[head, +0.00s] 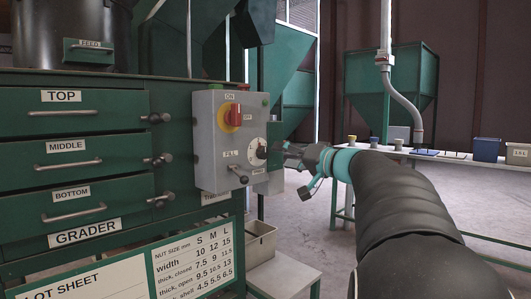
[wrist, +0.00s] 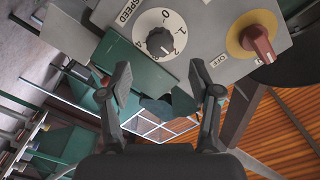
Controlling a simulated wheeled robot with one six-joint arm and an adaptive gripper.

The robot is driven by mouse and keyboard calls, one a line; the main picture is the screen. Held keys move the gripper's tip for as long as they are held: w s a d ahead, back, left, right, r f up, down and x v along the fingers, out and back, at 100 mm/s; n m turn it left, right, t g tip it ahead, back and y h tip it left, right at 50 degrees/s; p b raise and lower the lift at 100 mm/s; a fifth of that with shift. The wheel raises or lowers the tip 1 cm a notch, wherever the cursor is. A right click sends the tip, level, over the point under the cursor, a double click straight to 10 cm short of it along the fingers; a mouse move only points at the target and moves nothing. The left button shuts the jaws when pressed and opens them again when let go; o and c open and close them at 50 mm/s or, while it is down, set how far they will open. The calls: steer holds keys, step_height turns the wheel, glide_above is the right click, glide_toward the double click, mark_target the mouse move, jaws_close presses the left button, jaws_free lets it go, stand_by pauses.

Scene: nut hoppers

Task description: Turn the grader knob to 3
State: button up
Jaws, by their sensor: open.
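The knob (wrist: 160,41) is black and ridged, on a white round dial plate marked SPEED with numbers starting at 0. A pale mark shows at its lower right side in the wrist view, but the number it points to is too small to read surely. The knob also shows edge-on in the head view (head: 261,151), on the right part of the grey control box (head: 211,140). My gripper (wrist: 160,78) is open and empty, its two fingers spread below the dial in the wrist view. In the head view my gripper (head: 285,152) is close to the right of the knob.
A red switch on a yellow plate (head: 233,115) sits above, marked ON and OFF; a FILL lever (head: 239,174) is below. The green grader drawers (head: 75,158) stand left. A bench (head: 450,154) with bins is at right.

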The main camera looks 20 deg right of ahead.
mark_target(266, 153)
steer(key=p+x, duration=0.1)
steer(key=x, duration=0.6)
steer(key=c, duration=1.1)
